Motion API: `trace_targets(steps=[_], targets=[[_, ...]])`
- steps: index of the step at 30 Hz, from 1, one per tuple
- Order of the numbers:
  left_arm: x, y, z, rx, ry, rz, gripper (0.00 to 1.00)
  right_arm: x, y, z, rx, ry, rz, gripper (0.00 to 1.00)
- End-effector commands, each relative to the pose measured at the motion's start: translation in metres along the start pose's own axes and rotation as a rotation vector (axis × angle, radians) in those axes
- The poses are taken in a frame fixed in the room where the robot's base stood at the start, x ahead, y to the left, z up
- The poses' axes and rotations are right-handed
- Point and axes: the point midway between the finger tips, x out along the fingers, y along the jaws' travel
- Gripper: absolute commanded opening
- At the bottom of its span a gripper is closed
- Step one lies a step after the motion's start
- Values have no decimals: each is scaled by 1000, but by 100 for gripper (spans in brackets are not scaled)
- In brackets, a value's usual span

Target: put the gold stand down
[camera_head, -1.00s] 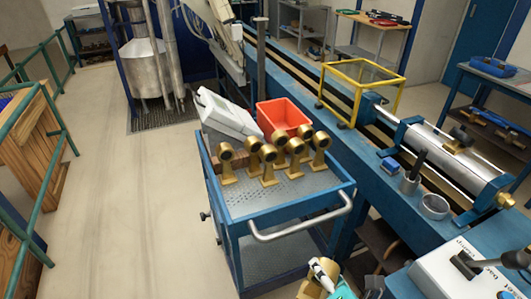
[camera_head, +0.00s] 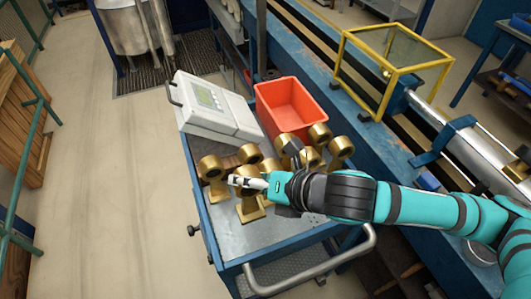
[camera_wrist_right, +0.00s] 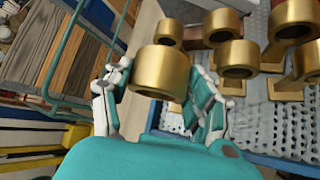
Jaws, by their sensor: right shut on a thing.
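My right gripper (camera_head: 242,183) reaches over the blue cart from the right. It is shut on a gold stand (camera_wrist_right: 160,73), whose round ring shows between the fingers in the right wrist view. In the head view the gripper hides much of this stand, and a gold foot (camera_head: 250,213) shows just below the fingers. I cannot tell whether the held stand touches the cart top. Several other gold stands stand close by, one to the left (camera_head: 213,170) and others to the right (camera_head: 341,149). My left gripper is out of view.
A white device with a screen (camera_head: 215,108) and an orange bin (camera_head: 290,105) sit at the back of the cart. The cart top (camera_head: 225,235) is bare near its front edge, by the handle (camera_head: 310,277). A yellow frame (camera_head: 390,65) stands on the bench behind.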

Motion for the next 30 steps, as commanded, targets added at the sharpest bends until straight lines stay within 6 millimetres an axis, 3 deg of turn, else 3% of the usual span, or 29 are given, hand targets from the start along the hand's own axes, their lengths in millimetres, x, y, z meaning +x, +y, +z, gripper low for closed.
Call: trace_targets(steps=[2,5,12,15,19,24,30], targets=[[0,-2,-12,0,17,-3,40,3,-3,-4,-3,6,7,0],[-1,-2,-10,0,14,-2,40,12,-14,-14,-2,9,7,0],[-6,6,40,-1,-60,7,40,31,-33,-31,-5,4,10,0],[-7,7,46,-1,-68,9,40,34,-36,-34,-6,2,12,0],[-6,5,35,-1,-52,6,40,40,-44,-41,-5,4,9,0],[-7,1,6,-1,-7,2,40,52,-56,-53,-4,3,10,0],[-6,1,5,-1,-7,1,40,54,-58,-54,-7,1,13,0]])
